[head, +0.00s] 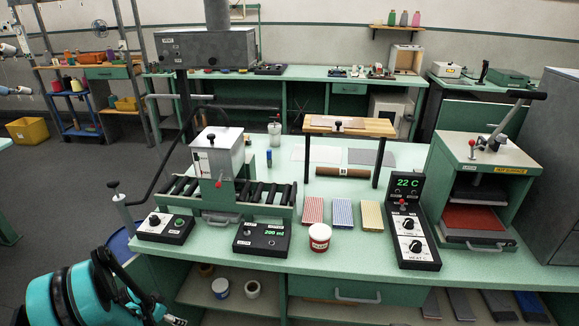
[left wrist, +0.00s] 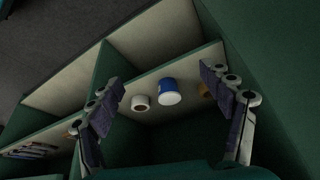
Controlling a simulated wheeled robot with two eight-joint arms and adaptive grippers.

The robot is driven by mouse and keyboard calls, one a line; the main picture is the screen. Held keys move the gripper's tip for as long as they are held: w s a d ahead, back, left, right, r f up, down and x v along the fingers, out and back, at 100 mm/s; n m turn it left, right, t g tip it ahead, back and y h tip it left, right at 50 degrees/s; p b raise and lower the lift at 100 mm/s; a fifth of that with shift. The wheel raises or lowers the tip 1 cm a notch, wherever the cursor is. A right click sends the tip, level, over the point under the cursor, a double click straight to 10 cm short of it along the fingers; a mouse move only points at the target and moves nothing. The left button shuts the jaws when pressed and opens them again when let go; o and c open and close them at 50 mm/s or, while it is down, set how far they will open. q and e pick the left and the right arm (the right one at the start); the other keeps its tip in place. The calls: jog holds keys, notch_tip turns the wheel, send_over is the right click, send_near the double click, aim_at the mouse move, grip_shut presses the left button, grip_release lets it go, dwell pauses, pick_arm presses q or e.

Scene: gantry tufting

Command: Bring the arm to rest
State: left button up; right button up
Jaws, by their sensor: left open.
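My left arm comes in at the lower left of the head view, in front of the bench's front left corner. The gripper end reaches the bottom edge there and is mostly cut off. In the left wrist view my left gripper (left wrist: 162,78) has its two dark padded fingers spread wide, with nothing between them. Beyond the fingers are the shelves under the bench (left wrist: 160,70), with a white roll (left wrist: 140,103) and a blue tub (left wrist: 170,93). My right gripper is in neither view.
The green bench (head: 330,258) holds a roller machine (head: 215,170), a control box reading 22 C (head: 408,215), a lever press (head: 478,190), a red-and-white tub (head: 319,238) and striped samples. A dark blue round object (head: 122,243) stands by the bench's left end. Grey floor (head: 75,185) lies open to the left.

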pick_arm(q)
jog(key=s+d+r+n+y, duration=0.1)
jog(key=d+r, duration=0.5)
jog(key=r, duration=0.4)
jog(key=s+d+r+n, duration=0.1)
jog(key=d+r, duration=0.6)
jog(key=r, duration=0.3)
jog(key=s+d+r+n+t, duration=0.1)
jog(key=s+d+r, duration=0.3)
jog(key=s+d, duration=0.2)
jog(key=s+d+r+n+t, duration=0.1)
jog(key=s+d+r, duration=0.3)
jog(key=s, duration=0.5)
jog(key=shift+s+d+n+t+y, duration=0.25)
jog(key=shift+d+t, duration=0.25)
jog(key=shift+d, duration=0.7)
